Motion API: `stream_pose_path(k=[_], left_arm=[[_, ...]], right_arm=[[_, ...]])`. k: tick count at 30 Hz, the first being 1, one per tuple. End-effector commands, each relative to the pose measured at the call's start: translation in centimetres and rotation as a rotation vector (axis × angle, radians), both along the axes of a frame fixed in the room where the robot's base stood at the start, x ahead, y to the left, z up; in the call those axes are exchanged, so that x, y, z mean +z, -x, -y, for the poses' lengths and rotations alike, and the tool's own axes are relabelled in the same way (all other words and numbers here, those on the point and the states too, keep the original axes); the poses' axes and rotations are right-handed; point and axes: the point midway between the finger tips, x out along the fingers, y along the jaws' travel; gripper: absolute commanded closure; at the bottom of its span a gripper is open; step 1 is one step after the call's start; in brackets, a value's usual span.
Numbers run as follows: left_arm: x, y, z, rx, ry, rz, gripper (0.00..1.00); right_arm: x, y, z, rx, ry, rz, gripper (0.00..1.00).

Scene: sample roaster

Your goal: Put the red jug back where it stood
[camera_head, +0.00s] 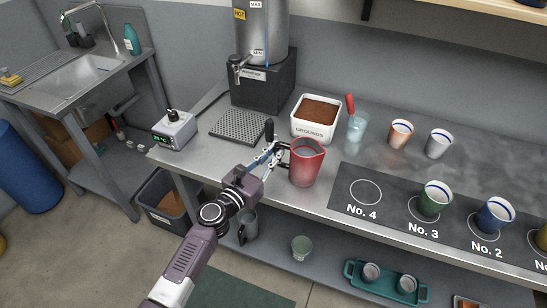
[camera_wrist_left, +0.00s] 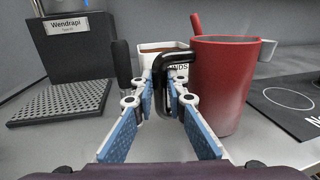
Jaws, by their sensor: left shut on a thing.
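The red jug (camera_head: 305,165) stands upright at the front of the steel counter, just left of the numbered mat. My left gripper (camera_head: 276,153) is at its left side, shut on the jug's dark handle. In the left wrist view the fingers (camera_wrist_left: 162,85) close around the black handle, and the red body (camera_wrist_left: 222,85) is to the right. The jug's base seems to be at the counter surface; I cannot tell whether it touches. My right gripper is not in view.
A grey drip tray (camera_head: 240,127) lies behind left, below the water boiler (camera_head: 262,35). A white grounds box (camera_head: 316,118) is close behind the jug. The mat (camera_head: 385,215) with cups is to the right; its No. 4 circle is empty. A digital scale (camera_head: 174,130) is at the left.

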Motion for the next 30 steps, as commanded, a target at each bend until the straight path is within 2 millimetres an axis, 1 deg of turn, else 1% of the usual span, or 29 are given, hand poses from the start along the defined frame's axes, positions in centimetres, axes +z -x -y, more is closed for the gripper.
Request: stream_pose_path(k=[1, 4, 9, 10, 14, 21, 25, 29, 30], left_arm=[[0.4, -0.1, 0.0, 0.000, 0.004, 0.003, 1.00], [0.4, -0.1, 0.0, 0.000, 0.004, 0.003, 1.00], [-0.1, -0.1, 0.0, 0.000, 0.004, 0.003, 1.00], [-0.2, 0.0, 0.0, 0.000, 0.000, 0.000, 0.84], [-0.1, 0.0, 0.0, 0.000, 0.000, 0.000, 0.70], [-0.1, 0.0, 0.0, 0.000, 0.000, 0.000, 0.70], [0.2, 0.1, -0.1, 0.000, 0.000, -0.001, 0.70], [0.0, 1.9, -1.1, 0.001, -0.002, -0.002, 0.70], [0.0, 2.6, -1.5, 0.001, -0.002, -0.002, 0.70]], right_arm=[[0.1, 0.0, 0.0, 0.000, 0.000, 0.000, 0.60], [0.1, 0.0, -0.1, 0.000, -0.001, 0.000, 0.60], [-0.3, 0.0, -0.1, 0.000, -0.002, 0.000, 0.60], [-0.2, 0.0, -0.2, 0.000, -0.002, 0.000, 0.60], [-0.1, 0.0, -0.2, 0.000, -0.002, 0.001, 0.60], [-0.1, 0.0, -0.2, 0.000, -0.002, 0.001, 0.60], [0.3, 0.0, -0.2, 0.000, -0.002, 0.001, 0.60], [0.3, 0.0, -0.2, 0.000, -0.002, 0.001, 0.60], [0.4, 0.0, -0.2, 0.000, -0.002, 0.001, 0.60]])
